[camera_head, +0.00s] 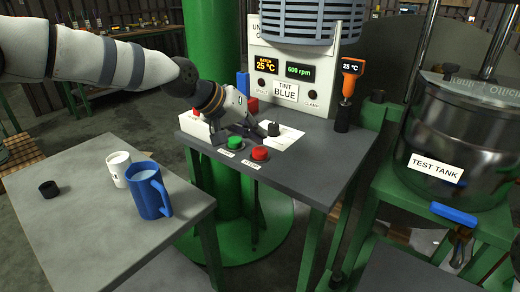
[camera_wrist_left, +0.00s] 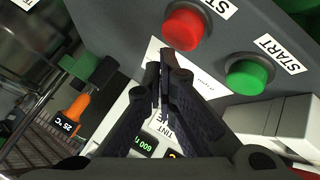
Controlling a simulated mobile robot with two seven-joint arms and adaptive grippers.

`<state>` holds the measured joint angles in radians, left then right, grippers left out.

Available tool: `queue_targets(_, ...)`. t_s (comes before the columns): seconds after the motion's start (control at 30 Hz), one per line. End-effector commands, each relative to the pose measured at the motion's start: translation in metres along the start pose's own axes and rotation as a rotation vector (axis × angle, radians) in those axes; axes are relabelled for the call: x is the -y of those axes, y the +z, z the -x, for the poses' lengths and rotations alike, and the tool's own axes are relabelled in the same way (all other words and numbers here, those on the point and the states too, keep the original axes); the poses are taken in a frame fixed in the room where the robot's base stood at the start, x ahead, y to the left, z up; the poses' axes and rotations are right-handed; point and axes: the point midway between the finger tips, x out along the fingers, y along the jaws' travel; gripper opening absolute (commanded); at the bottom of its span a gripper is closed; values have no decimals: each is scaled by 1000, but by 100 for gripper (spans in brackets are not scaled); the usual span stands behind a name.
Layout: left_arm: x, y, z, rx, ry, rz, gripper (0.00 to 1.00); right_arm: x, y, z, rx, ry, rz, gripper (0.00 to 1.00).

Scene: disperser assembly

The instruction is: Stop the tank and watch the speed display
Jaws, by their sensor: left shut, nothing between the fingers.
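The red button (camera_head: 260,153) sits on the grey desk top of the machine, right of the green button (camera_head: 235,143). The red button (camera_wrist_left: 187,28) and the green START button (camera_wrist_left: 248,75) also show in the wrist view. My left gripper (camera_head: 255,130) is shut and empty just behind the buttons. In the wrist view its fingertips (camera_wrist_left: 166,72) appear just below the red button; I cannot tell whether they touch it. The speed display (camera_head: 299,71) reads 600 rpm. The test tank (camera_head: 437,168) is a dark metal vessel at the right. My right gripper is out of view.
An orange 25 °C probe (camera_head: 350,80) stands at the desk's right. A side table (camera_head: 95,240) at the left holds a blue jug (camera_head: 148,190), a white cup (camera_head: 118,168) and a black cap (camera_head: 48,188).

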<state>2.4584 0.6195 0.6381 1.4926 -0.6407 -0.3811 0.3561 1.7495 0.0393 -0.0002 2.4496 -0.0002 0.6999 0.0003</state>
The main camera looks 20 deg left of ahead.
Motion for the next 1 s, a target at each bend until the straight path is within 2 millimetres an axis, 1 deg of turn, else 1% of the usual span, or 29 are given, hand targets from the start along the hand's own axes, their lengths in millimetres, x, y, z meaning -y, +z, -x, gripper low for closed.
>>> queue_targets(0.57, 0, 0, 0, 0, 0, 0, 0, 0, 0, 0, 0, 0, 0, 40)
queue_targets(1.0, 4, 4, -6, 0, 0, 0, 0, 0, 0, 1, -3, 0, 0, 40)
